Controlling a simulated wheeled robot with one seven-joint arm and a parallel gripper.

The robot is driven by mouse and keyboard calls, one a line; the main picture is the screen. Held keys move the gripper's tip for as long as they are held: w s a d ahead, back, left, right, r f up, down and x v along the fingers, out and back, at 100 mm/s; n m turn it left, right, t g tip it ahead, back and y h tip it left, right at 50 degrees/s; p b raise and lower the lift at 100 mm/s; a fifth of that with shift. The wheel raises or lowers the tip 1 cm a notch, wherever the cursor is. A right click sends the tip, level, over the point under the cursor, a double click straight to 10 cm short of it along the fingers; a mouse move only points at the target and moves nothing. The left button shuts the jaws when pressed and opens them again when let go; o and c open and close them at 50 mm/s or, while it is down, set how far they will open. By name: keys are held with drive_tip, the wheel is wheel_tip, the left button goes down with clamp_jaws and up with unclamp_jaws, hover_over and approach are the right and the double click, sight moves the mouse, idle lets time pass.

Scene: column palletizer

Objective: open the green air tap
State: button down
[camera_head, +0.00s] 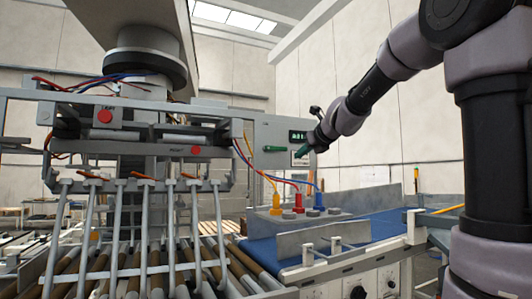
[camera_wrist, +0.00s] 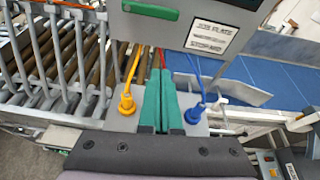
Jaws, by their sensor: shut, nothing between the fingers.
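The green air tap (camera_head: 274,148) is a short green lever lying about level on the front of a grey cabinet (camera_head: 268,132). In the wrist view the tap (camera_wrist: 150,10) shows at the top edge, on the lower part of the cabinet face. My gripper (camera_head: 299,154) has green fingers and is just right of the tap in the head view. In the wrist view my gripper (camera_wrist: 163,72) is shut and empty, its fingers side by side. The fingertips appear below the tap and apart from it.
A yellow plug (camera_wrist: 127,103) and a blue plug (camera_wrist: 195,112) with hoses stand either side of my fingers in the wrist view; a red hose (camera_wrist: 163,58) rises behind the tips. A blue conveyor (camera_head: 370,226) runs at right. A rod-fingered tool (camera_head: 140,185) stands over rollers at left.

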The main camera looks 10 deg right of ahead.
sight(276, 149)
drive_tip(key=shift+w+a+r+m, duration=0.2)
drive_tip(key=shift+w+a+m, duration=0.1)
drive_tip(key=shift+a+m, duration=0.25)
drive_tip(key=x, duration=1)
drive_tip(key=shift+w+f, duration=0.15)
drive_tip(key=shift+w, duration=0.1)
drive_tip(key=r, duration=0.2)
drive_tip(key=shift+s+d+r, duration=0.15)
drive_tip(key=shift+s+r, duration=0.1)
drive_tip(key=shift+s, duration=0.05)
drive_tip(key=shift+w+r, duration=0.1)
drive_tip(key=shift+r, duration=0.85)
